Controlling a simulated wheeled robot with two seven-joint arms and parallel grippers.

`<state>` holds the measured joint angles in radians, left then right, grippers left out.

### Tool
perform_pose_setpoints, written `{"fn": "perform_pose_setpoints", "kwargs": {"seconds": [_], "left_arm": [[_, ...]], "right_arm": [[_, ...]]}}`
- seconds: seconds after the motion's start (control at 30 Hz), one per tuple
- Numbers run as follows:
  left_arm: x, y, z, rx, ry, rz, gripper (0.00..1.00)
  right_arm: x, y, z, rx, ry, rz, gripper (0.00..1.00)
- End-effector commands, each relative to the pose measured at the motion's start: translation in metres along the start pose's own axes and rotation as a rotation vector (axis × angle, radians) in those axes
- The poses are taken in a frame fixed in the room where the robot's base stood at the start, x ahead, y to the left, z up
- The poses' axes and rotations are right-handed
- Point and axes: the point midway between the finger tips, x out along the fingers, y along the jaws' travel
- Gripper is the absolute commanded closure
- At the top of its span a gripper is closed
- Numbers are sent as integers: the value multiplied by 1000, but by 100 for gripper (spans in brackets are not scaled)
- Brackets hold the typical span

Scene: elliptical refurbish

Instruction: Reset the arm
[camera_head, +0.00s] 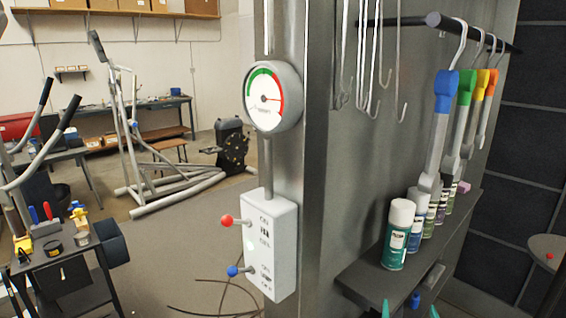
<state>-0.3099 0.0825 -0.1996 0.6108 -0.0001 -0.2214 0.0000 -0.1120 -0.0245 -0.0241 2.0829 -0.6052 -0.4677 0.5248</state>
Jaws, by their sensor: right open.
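Only the teal fingertips of my right gripper (410,311) show, at the bottom edge right of the middle. They are spread apart, and the gripper is open. They are below the dark shelf (362,268) in the picture. No held thing can be seen between them, but most of the gripper is cut off by the frame. My left gripper is not in view.
Spray cans (398,235) stand on the shelf beside the metal panel, under hanging tools with coloured ends (446,92). A gauge (273,97) and a switch box with red and blue levers (270,243) are on the post. Exercise machines (180,180) stand behind.

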Motion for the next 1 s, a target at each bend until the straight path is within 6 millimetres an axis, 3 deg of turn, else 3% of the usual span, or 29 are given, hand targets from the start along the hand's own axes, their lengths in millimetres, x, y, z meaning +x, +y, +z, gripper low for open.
{"fn": "perform_pose_setpoints", "kwargs": {"seconds": [0.13, 0.37, 0.57, 0.67, 0.77, 0.87, 1.0], "left_arm": [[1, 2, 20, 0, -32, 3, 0], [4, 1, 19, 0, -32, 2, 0], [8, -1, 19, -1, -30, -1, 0], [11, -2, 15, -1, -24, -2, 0], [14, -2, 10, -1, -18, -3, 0], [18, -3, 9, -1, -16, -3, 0], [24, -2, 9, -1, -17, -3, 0]], "right_arm": [[2, 5, -24, -13, 43, 16, 19], [3, 13, -69, -39, 125, 47, 19], [-2, 23, -133, -72, 238, 90, 19], [-9, 28, -175, -93, 313, 115, 19], [-23, 32, -230, -119, 411, 148, 19], [-50, 34, -299, -151, 538, 189, 19], [-103, 28, -393, -194, 722, 242, 19]]}}
